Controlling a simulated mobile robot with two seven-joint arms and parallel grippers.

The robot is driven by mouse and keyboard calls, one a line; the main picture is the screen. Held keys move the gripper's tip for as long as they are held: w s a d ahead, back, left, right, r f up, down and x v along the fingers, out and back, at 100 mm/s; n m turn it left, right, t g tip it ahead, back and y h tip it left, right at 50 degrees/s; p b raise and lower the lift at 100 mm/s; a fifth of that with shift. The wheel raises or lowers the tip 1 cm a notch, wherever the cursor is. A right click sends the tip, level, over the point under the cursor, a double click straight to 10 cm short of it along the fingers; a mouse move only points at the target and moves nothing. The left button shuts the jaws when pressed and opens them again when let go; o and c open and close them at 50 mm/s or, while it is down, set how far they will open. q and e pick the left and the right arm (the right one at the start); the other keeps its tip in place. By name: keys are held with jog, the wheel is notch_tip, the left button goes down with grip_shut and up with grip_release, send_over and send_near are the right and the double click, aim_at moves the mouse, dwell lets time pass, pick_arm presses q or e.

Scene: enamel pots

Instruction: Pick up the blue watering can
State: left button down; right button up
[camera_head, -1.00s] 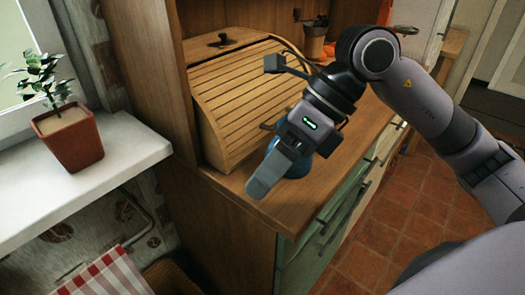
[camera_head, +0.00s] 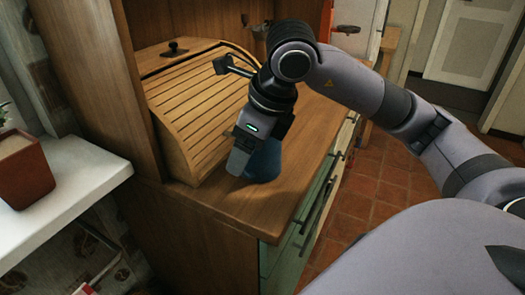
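The blue watering can (camera_head: 265,161) stands on the wooden cabinet top, in front of the roll-top bread box. Only part of its rounded blue body shows, and my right gripper and wrist hide the rest. My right gripper (camera_head: 238,162) points down at the can's left side, overlapping it in the picture. I cannot tell whether the fingers touch the can or how far apart they are. My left gripper is not in view.
The wooden bread box (camera_head: 197,105) stands behind and left of the can. The cabinet top (camera_head: 215,205) is bare in front. A potted plant (camera_head: 25,175) stands on the white sill (camera_head: 85,180) at left. Tiled floor (camera_head: 375,205) lies to the right.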

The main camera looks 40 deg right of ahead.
jog(key=shift+f, duration=0.2)
jog(key=c, duration=1.5)
jog(key=shift+r, duration=0.1)
grip_shut()
jog(key=shift+w+r, duration=0.1)
